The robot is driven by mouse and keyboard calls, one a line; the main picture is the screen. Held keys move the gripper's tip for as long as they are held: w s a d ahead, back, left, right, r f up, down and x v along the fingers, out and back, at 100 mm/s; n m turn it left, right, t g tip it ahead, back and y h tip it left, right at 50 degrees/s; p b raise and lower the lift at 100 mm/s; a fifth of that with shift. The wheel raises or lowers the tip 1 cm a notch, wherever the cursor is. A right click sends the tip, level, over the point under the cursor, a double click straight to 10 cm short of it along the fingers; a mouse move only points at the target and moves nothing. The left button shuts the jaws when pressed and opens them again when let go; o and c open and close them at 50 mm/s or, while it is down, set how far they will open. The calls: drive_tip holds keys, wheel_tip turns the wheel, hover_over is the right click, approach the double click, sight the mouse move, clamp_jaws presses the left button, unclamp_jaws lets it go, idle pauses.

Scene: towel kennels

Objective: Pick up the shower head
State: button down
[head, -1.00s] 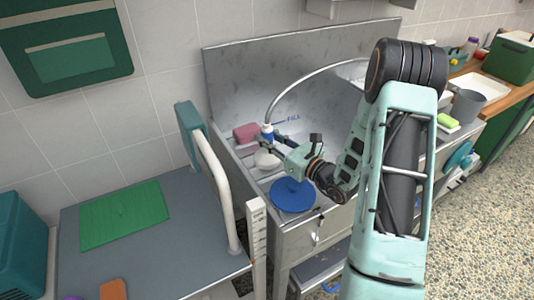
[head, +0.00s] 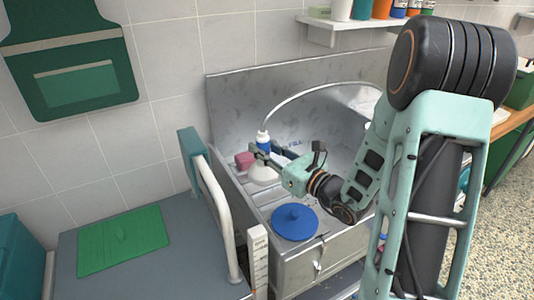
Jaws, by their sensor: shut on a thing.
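The shower head (head: 264,142), blue with a white end, stands roughly upright at the left part of the metal sink. A pale hose (head: 318,88) arcs from it toward the right. My gripper (head: 267,153) reaches in from the right and is shut on the shower head. The fingers partly cover its lower part, so the exact grip is hard to see.
A white rounded object (head: 263,174) lies just below my gripper, near a pink block (head: 244,160). A blue round lid-like object (head: 294,223) lies at the sink's front. A white rail (head: 217,196) stands left, beside the grey table (head: 190,245). A loaded shelf (head: 340,30) hangs above.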

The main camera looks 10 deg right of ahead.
drive_tip(key=s+a+r+p, duration=0.4)
drive_tip(key=s+p, duration=0.3)
drive_tip(key=p, duration=0.6)
drive_tip(key=shift+s, duration=0.15)
drive_tip(key=shift+s+a+f+p, duration=0.1)
drive_tip(key=shift+s+p, duration=0.05)
drive_tip(key=shift+p, duration=0.15)
